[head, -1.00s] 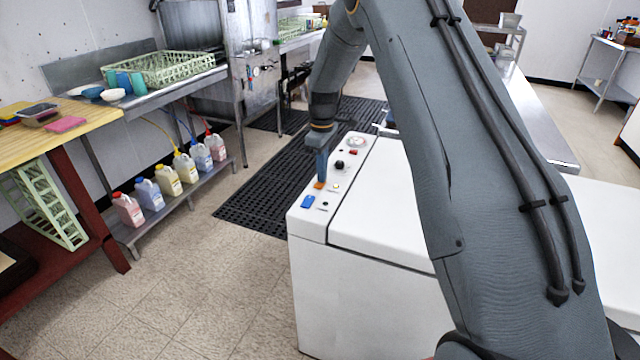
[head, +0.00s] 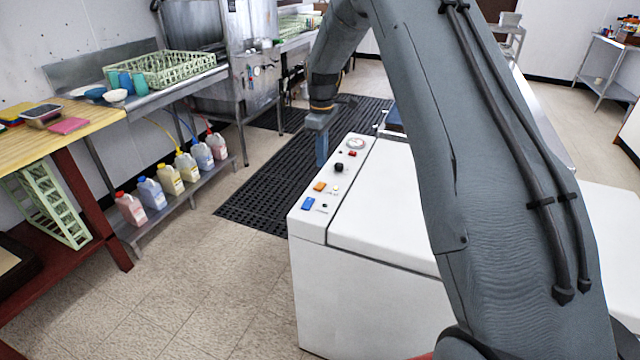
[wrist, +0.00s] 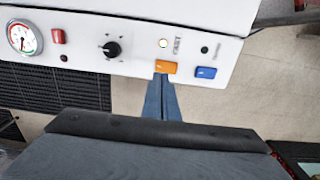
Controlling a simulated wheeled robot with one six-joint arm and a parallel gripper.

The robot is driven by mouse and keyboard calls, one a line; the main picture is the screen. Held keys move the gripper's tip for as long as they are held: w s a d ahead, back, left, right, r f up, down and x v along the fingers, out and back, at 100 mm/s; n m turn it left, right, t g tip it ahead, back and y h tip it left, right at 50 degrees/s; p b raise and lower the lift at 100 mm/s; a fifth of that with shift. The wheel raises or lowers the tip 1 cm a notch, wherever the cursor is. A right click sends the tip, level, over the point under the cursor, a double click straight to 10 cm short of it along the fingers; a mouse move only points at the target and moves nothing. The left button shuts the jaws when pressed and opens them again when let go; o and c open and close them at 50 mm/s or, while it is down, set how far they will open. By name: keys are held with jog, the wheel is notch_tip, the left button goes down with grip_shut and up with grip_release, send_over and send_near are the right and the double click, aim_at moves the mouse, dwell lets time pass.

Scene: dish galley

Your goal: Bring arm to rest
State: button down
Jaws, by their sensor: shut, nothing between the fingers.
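My gripper (head: 321,152) is shut and empty. In the head view it hangs with its blue-grey fingers pointing down, over the far-left edge of the white machine's control panel. In the wrist view my gripper (wrist: 162,100) shows its fingers together, the tips just short of the orange button in the picture. The orange button (head: 319,187) lies on the panel, also in the wrist view (wrist: 166,67). A blue button (head: 308,203) sits beside it, in the wrist view too (wrist: 206,72). In the head view the fingers are clear of the panel's buttons.
The white machine (head: 385,200) stands under my arm, with a black knob (head: 339,167) and a round gauge (head: 355,142) on its panel. Left are a wooden table (head: 60,130), a green rack (head: 165,70) and several jugs (head: 170,180). A black mat (head: 260,190) lies on open floor.

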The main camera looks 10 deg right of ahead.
jog(key=shift+r, duration=0.25)
jog(key=s+r+m+t, duration=0.1)
jog(key=s+m, duration=0.9)
jog(key=s, duration=2.5)
notch_tip(320, 180, up, 2)
jog(key=shift+s+r+m, duration=0.1)
jog(key=shift+s+m, duration=0.25)
jog(key=shift+m, duration=0.05)
